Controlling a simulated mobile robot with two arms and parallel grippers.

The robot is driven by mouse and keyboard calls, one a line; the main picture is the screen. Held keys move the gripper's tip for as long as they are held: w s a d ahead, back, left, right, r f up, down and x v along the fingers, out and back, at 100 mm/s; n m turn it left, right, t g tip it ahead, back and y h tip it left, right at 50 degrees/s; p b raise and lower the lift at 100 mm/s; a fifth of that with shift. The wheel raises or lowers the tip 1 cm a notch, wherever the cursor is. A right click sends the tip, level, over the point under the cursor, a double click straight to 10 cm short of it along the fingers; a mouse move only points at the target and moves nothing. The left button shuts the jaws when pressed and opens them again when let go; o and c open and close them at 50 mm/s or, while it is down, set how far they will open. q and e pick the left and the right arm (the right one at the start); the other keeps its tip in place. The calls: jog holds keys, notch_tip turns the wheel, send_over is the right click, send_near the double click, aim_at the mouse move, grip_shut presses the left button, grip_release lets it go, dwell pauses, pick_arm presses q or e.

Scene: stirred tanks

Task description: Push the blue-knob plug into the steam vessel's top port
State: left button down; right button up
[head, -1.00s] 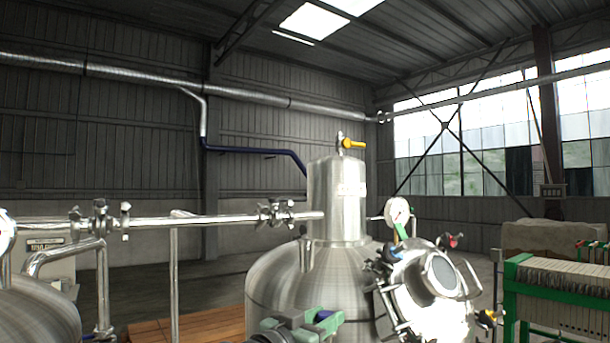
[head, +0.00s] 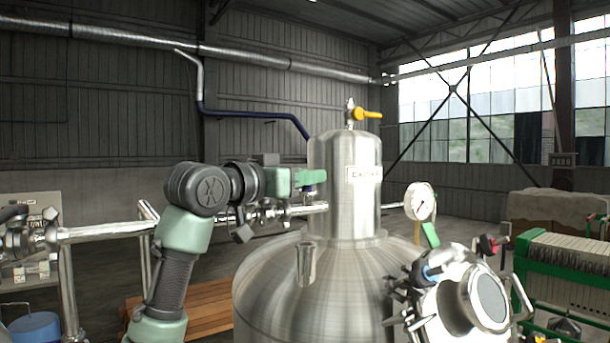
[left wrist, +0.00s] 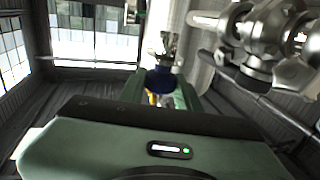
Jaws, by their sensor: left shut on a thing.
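The steam vessel (head: 275,285) is a big steel domed tank with a tall labelled neck, in the middle of the head view. A short upright metal stub (head: 306,264), which looks like its top port, stands on the dome left of the neck. My left gripper (head: 310,181) is left of the neck and clearly above the stub. It is shut on the plug; the plug's blue knob (left wrist: 163,80) shows between the green fingers in the left wrist view, with metal beyond it. The plug is mostly hidden by the fingers in the head view. My right gripper is not in view.
A steel pipe with clamps (head: 105,232) runs behind my left arm towards the neck. A pressure gauge (head: 420,201) and a round clamped hatch (head: 487,300) are right of the neck. A green-framed rack (head: 565,265) stands at the far right. A yellow-handled valve (head: 367,114) tops the neck.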

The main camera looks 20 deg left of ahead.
aim_at(303, 206)
pick_arm(q)
jog(key=shift+s, duration=0.15)
jog(key=shift+a, duration=0.1)
jog(key=shift+w+f, duration=0.2)
jog(key=shift+f, duration=0.2)
jog(key=shift+f+b, duration=0.65)
jog(key=shift+b, duration=0.05)
jog(key=shift+s+f+b, duration=0.1)
jog(key=shift+f+b, duration=0.5)
jog(key=shift+f, duration=0.15)
jog(key=shift+f+b, duration=0.5)
jog(key=shift+f, duration=0.65)
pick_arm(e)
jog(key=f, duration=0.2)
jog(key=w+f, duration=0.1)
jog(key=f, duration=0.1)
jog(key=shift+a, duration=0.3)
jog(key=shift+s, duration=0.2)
